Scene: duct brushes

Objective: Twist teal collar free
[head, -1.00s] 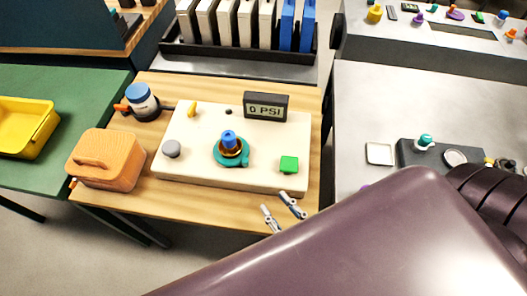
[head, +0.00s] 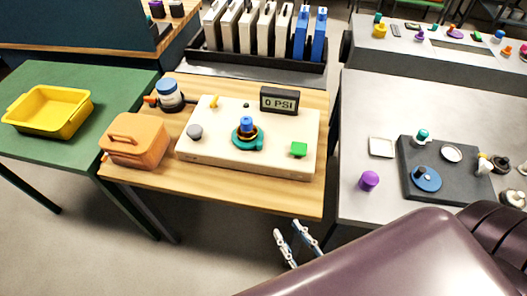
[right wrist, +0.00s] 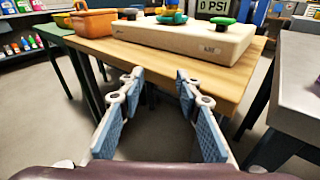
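The teal collar (head: 247,137) sits flat on the cream panel (head: 215,160), around the base of a blue-topped fitting (head: 246,125) with a dark and brass ring. In the right wrist view the collar (right wrist: 172,17) shows only partly at the top edge. The display (head: 279,101) on the panel reads 0 PSI. My right gripper (head: 290,236) is open and empty, in front of the wooden table's near edge and apart from the panel. In the right wrist view its two blue-padded fingers (right wrist: 157,82) stand wide apart. My left gripper is not in view.
The wooden table (head: 270,194) also holds an orange lidded box (head: 136,140) and a blue-capped jar (head: 170,94). A yellow bin (head: 48,112) is on the green table at left. A grey table (head: 356,205) with a purple cylinder (head: 369,180) stands right, across a gap.

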